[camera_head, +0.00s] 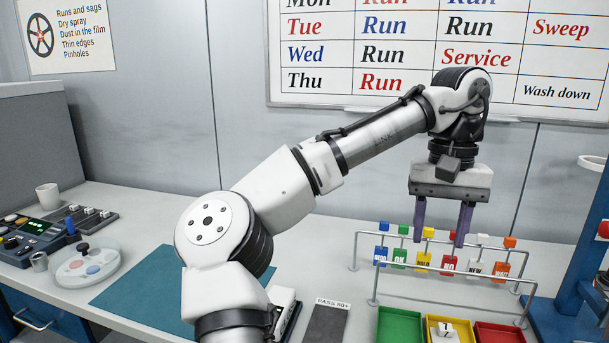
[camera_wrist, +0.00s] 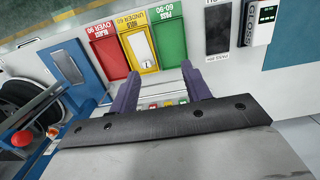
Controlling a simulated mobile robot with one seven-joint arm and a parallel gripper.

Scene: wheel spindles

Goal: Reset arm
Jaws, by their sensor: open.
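My gripper (camera_head: 440,228) hangs from my arm with its two purple fingers pointing down, spread apart and with nothing between them. In the head view it appears in front of the rail rack (camera_head: 450,274) with its coloured tags. In the wrist view my gripper (camera_wrist: 157,90) also shows its fingers apart, with small coloured tag tops between and beyond them. My arm is raised and bent over the bench.
Green (camera_head: 398,325), yellow (camera_head: 432,322) and red (camera_head: 498,333) trays sit at the bench's front; the yellow one holds a white tag. A teal mat (camera_head: 135,290) lies left. A blue stand (camera_head: 575,270) is at right. A whiteboard (camera_head: 440,50) hangs behind.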

